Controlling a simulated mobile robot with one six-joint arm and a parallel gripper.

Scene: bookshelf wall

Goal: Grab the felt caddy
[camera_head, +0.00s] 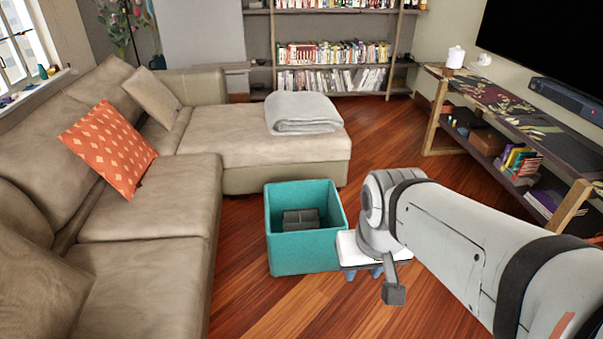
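A teal open-topped bin (302,253) stands on the wood floor in the middle of the view. Inside it lies a dark grey box-like thing with compartments (301,219), which looks like the felt caddy. Its lower part is hidden by the bin's front wall. My gripper (393,290) is to the right of the bin, at the end of my pale arm, and apart from the grey thing. Only a dark grey finger-like part shows below the wrist. I cannot tell whether the gripper is open or shut.
A white-topped thing with blue below (348,249) is partly hidden behind my wrist, right of the bin. A beige sofa (165,212) fills the left and back. A low shelf unit (480,150) lines the right wall. Floor is clear in front of the bin.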

